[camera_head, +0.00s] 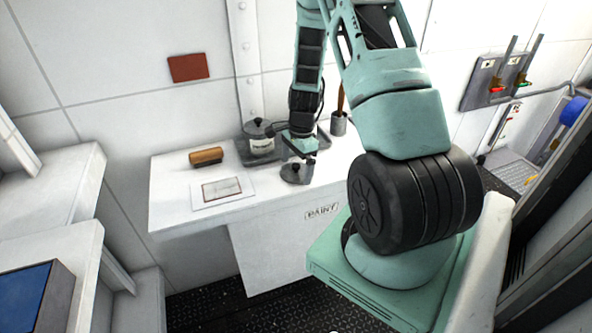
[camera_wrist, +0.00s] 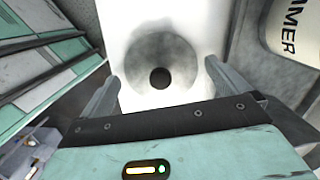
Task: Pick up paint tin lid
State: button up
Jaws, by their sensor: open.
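The paint tin lid (camera_head: 294,175) is a round dark grey disc with a darker knob, lying flat on the white counter near its front edge. In the wrist view the lid (camera_wrist: 160,55) shows from above, its black knob between my fingers in the picture. My gripper (camera_head: 300,158) is over the lid, fingers pointing down; it is open and empty, with a finger on either side in the wrist view (camera_wrist: 162,78). A gap shows between each finger and the knob. The exact height above the lid is hard to tell.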

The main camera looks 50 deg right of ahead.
jog(key=shift+f, duration=0.3)
jog(key=c, duration=0.8)
